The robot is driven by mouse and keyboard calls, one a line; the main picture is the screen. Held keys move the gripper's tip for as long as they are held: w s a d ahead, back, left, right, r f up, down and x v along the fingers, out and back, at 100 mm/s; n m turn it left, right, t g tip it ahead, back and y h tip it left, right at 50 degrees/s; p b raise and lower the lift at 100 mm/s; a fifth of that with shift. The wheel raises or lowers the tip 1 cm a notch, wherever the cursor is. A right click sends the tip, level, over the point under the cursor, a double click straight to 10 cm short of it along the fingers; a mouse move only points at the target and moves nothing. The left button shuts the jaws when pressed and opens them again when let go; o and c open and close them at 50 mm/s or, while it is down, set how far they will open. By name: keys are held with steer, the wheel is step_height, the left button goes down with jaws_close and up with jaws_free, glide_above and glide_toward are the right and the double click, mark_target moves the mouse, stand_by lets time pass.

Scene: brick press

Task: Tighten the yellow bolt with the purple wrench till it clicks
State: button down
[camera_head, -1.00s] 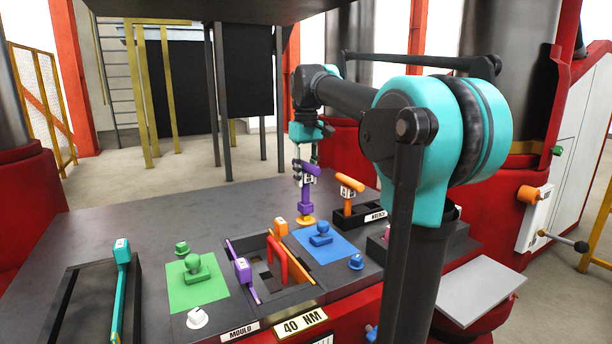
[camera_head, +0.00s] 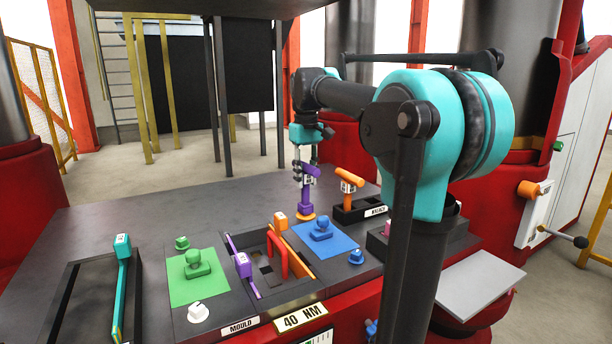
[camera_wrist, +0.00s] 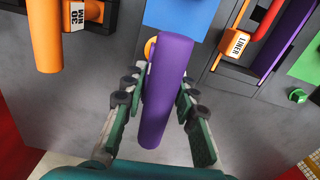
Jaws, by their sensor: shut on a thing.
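The purple wrench (camera_head: 306,198) stands upright on the table, its T-shaped handle at the top. My gripper (camera_head: 304,170) is above it and shut on the handle. In the wrist view the purple handle (camera_wrist: 165,85) runs lengthwise between the two fingers of my gripper (camera_wrist: 157,98). The yellow bolt (camera_head: 306,217) shows as a yellow-orange base directly under the wrench's lower end. In the wrist view only a small yellow-orange edge (camera_wrist: 150,47) shows beside the handle; the wrench hides the rest. I cannot tell how deep the bolt sits.
An orange wrench (camera_head: 348,181) marked 30 NM stands in a black holder (camera_head: 357,213) to the right. A blue pad (camera_head: 341,243), a green pad (camera_head: 183,290) and a mould recess with a red handle (camera_head: 278,255) lie nearer. A 40 NM plate (camera_head: 301,318) is at the front.

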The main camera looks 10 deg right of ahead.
steer(key=shift+f, duration=0.3)
stand_by(0.5)
steer(key=shift+m, duration=1.3)
steer(key=shift+m, duration=1.2)
steer(key=shift+m, duration=0.5)
steer(key=shift+a+m, duration=0.1)
steer(key=shift+m, duration=0.6)
